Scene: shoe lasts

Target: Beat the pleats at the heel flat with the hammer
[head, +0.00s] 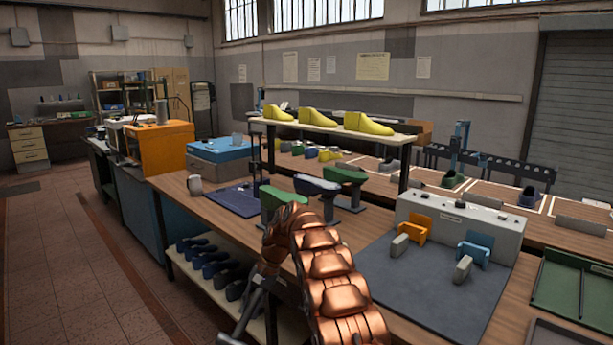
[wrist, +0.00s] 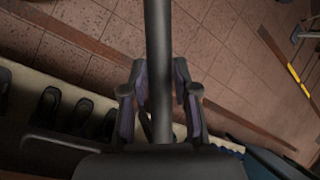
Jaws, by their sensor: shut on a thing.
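My gripper (head: 258,297) hangs low at the front edge of the bench, beside the lower shelf. In the wrist view its fingers (wrist: 160,98) are closed around a dark round shaft (wrist: 158,45), which looks like the hammer's handle. The shaft runs out of the top of that view, and I cannot make out a hammer head. On the bench stand a green last (head: 282,197), a dark last with a pale top (head: 316,186) and another green last (head: 345,175), all apart from my gripper. Pleats at a heel are too small to tell.
A lower shelf (head: 190,262) with several dark lasts lies close to my gripper. A grey box (head: 455,228) stands on a dark mat (head: 420,290) at right. A mug (head: 195,186) stands on the bench at left. The tiled floor (head: 75,270) at left is clear.

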